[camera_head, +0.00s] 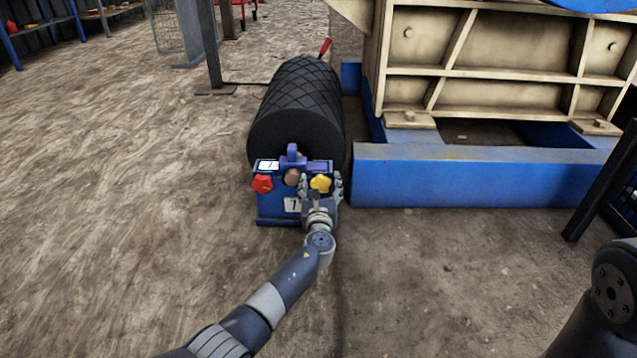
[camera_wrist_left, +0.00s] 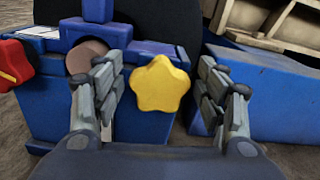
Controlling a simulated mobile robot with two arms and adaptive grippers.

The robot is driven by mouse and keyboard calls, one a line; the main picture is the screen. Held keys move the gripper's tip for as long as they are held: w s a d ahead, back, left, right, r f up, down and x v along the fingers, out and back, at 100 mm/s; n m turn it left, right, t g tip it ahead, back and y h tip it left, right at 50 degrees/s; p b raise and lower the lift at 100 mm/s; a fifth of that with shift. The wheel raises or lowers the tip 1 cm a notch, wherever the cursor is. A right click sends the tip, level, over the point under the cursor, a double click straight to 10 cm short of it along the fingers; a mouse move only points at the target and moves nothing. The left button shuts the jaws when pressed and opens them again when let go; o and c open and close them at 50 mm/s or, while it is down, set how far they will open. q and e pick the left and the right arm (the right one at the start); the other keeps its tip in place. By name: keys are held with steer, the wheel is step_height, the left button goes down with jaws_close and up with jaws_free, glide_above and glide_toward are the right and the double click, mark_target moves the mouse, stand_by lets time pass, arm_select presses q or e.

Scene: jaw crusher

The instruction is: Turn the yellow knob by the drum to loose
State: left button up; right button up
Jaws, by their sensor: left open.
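The yellow knob (camera_head: 320,183) is star-shaped and sits on the right of the front of a blue box (camera_head: 270,208), below the black drum (camera_head: 300,105). In the left wrist view the yellow knob (camera_wrist_left: 159,84) shows large, between the two spread fingers. My left gripper (camera_head: 320,190) is open in front of the box, with a finger on either side of the knob. The left wrist view shows the open left gripper (camera_wrist_left: 160,95) too, with gaps between fingers and knob. The knob's shaft is hidden behind it. My right gripper is not in view.
A red knob (camera_head: 263,184) is on the box's left side, with a brown round part (camera_head: 292,177) between the knobs. A blue beam (camera_head: 480,178) of the beige machine (camera_head: 475,60) stands close on the right. Bare ground (camera_head: 130,190) is open at left.

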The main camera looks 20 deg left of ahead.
arm_select(q)
steer(key=c, duration=1.1)
steer(key=shift+n, duration=0.3)
steer(key=n, duration=0.4)
steer(key=shift+a+n, duration=0.2)
steer(key=shift+n, duration=0.1)
steer(key=n, duration=0.4)
steer(key=shift+a+f+n, duration=0.1)
steer(key=shift+f+n, duration=0.05)
steer(key=shift+n, duration=0.15)
steer(key=n, duration=0.5)
steer(key=shift+s+f, duration=0.1)
steer(key=shift+f, duration=0.05)
steer(key=n, duration=0.5)
steer(key=shift+f, duration=0.15)
steer(key=shift+n, duration=0.3)
